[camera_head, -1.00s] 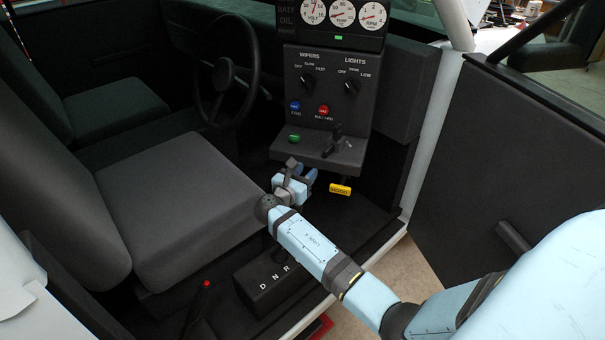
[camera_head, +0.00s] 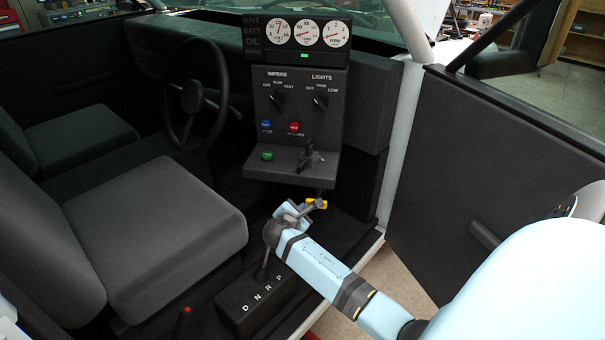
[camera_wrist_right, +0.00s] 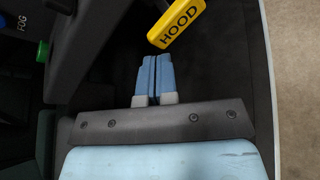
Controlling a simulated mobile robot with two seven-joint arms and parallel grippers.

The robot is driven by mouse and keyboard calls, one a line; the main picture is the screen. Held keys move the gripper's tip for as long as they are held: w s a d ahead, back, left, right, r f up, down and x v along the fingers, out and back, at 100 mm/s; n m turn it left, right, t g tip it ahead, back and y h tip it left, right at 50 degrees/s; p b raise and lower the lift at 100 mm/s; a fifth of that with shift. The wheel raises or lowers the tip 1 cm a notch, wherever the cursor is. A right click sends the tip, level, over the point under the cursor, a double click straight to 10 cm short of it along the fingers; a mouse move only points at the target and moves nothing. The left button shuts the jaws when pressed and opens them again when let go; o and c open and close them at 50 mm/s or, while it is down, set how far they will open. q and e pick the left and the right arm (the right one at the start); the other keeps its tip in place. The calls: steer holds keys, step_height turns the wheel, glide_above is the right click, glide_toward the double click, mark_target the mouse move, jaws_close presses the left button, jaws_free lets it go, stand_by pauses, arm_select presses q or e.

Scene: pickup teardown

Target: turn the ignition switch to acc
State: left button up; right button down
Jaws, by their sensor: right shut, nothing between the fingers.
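A black switch lever (camera_head: 311,156), which looks like the ignition switch, stands on the sloped lower shelf of the dash panel (camera_head: 318,172). Its label and setting cannot be read. My right gripper (camera_head: 307,208) is below that shelf, apart from the lever, close to the yellow HOOD pull handle (camera_head: 320,203). In the right wrist view its blue fingers (camera_wrist_right: 152,75) are together with nothing between them. The yellow handle (camera_wrist_right: 176,24) lies ahead and to the right of the fingertips there. My left gripper is not in view.
Above the shelf are the wipers knob (camera_head: 277,99), the lights knob (camera_head: 321,100), a blue knob (camera_head: 265,125) and a red knob (camera_head: 294,127). A green button (camera_head: 267,156) sits left of the lever. The gear selector (camera_head: 255,296) stands below. The open door (camera_head: 515,170) is at right.

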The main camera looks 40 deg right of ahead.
steer(key=s+d+f+m+y+b, duration=0.2)
steer(key=s+d+f+m+y, duration=0.2)
steer(key=s+f+m+y, duration=0.45)
steer(key=m+t+y+b, duration=0.45)
steer(key=m+y, duration=0.35)
steer(key=m, duration=1.4)
glide_toward(303, 167)
steer(key=shift+t, duration=0.45)
steer(key=shift+s+f+p+x, duration=0.15)
steer(key=shift+p+x, duration=0.45)
steer(key=shift+x, duration=1.15)
steer(key=shift+s+f+p+x, duration=0.15)
steer(key=shift+p+x, duration=0.45)
steer(key=shift+x, duration=1.15)
steer(key=shift+a, duration=0.1)
